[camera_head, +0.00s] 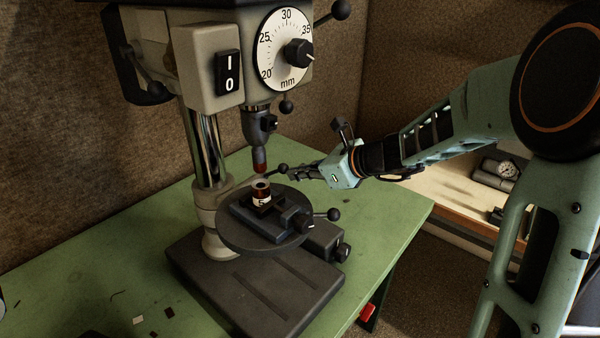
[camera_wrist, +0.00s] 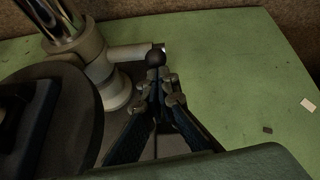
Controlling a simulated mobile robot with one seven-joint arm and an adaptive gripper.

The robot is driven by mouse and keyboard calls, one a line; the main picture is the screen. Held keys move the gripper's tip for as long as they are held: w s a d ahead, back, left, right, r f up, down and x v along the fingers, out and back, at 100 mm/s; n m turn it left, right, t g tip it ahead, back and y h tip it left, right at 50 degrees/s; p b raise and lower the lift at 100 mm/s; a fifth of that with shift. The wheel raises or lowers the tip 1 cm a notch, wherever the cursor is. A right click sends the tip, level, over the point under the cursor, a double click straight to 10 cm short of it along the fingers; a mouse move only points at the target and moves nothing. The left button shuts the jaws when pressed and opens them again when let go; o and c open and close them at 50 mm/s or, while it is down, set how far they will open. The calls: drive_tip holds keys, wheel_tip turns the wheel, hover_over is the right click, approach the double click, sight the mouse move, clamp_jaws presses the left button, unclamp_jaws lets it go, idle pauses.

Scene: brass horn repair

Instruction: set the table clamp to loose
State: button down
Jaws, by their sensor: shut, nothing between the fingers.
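The drill press's round table (camera_head: 232,238) sits on a pale collar around the steel column. In the wrist view a light rod, which looks like the table clamp lever (camera_wrist: 128,53), runs right from the collar (camera_wrist: 90,48) and ends near a dark ball knob (camera_wrist: 155,57). In the head view a dark ball (camera_head: 283,170) shows just left of my fingertips. My gripper (camera_head: 292,174) is shut and empty, reaching in from the right behind the table. In the wrist view my fingertips (camera_wrist: 157,82) are right by the knob; I cannot tell whether they touch it.
A vise (camera_head: 268,216) holding a small red-and-white part (camera_head: 261,192) stands on the round table, under the chuck (camera_head: 258,130). The green bench (camera_head: 392,208) is clear to the right. The press head carries a switch (camera_head: 228,72) and dial (camera_head: 284,48).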

drive_tip(key=shift+a+r, duration=0.15)
drive_tip(key=shift+r, duration=0.2)
idle(0.3)
drive_tip(key=shift+r, duration=0.1)
